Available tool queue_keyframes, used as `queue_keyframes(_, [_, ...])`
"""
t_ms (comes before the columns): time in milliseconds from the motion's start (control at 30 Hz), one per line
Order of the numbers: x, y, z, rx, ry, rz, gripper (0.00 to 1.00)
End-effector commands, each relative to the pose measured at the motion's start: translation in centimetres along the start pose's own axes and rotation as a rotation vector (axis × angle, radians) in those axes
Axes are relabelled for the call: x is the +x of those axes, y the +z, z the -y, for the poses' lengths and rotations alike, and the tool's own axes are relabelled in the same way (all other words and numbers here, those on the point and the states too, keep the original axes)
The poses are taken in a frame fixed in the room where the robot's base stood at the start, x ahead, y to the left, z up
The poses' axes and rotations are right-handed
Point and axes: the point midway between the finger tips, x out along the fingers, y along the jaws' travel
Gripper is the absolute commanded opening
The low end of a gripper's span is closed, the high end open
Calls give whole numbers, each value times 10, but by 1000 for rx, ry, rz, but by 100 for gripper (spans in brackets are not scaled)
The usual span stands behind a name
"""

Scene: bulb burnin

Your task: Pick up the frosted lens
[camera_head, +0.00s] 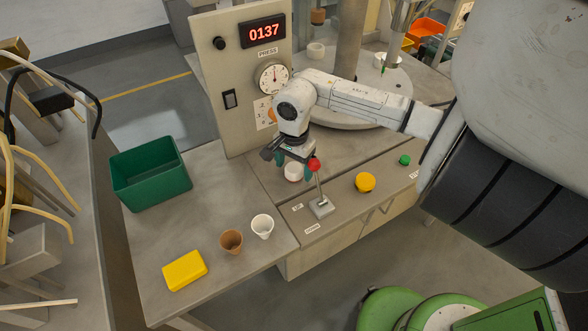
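My gripper (294,168) points down at the near edge of the grey press bench, with teal fingertips on either side of a small white round piece (293,173). I cannot tell whether the fingers touch it or stand apart from it. This piece may be the frosted lens; its upper part is hidden by the gripper. A white tapered cup (262,227) stands apart on the near bench, beside a brown cup (231,241). The white cup is another pale piece that could be the lens.
A red-knobbed lever (319,188) stands close to the right of my gripper. A yellow button (365,182) and green button (404,160) lie farther right. A green bin (150,174) and yellow block (185,270) are on the left bench. The gauge panel (245,75) rises behind.

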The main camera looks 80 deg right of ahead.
Motion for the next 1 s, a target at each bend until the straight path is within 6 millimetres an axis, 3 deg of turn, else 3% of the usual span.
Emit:
queue_keyframes(67, [0,0,0,0,0,0,78])
queue_keyframes(600, [0,0,0,0,0,0,26])
queue_keyframes(867, [-2,0,0,-1,0,-1,26])
queue_keyframes(1000, [-14,-1,0,-2,-1,-4,26])
